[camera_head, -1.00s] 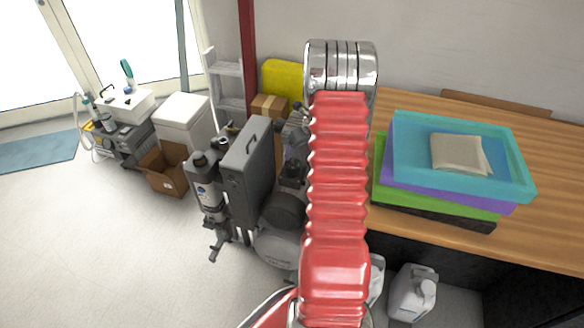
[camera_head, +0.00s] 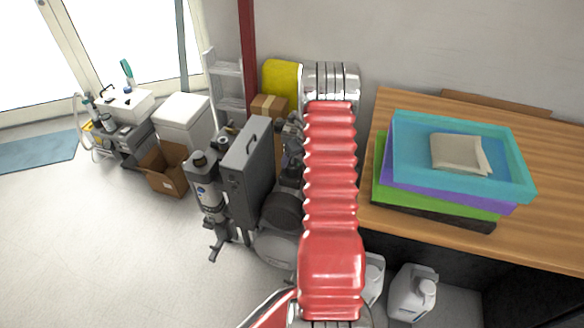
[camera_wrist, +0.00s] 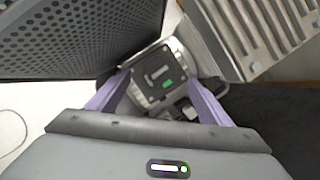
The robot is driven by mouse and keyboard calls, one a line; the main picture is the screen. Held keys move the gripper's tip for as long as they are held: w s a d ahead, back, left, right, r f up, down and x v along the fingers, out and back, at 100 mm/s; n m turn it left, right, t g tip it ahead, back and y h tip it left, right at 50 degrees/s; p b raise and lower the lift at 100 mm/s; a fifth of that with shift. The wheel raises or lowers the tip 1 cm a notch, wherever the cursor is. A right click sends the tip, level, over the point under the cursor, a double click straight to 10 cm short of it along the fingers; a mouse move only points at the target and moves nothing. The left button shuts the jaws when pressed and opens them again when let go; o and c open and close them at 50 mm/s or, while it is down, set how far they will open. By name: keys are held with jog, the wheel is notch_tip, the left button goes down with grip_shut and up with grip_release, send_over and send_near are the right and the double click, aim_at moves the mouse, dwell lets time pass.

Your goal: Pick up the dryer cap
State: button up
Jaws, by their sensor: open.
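In the head view my red arm hides the gripper and this spot. The grey compressor unit (camera_head: 245,175) stands left of my arm.
In the wrist view a perforated dark panel (camera_wrist: 75,35) is close at upper left and a finned metal block (camera_wrist: 262,30) at upper right. In the head view a wooden table (camera_head: 550,225) with stacked trays (camera_head: 405,150) is right, and white jugs (camera_head: 412,295) stand below it.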

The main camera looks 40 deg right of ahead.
aim_at(293, 164)
jog(key=shift+w+f, duration=0.15)
jog(key=shift+f, duration=0.25)
jog(key=shift+x, duration=2.6)
jog(key=shift+c, duration=0.2)
jog(key=c, duration=1.2)
jog(key=shift+o, duration=0.2)
notch_tip(293, 164, up, 10)
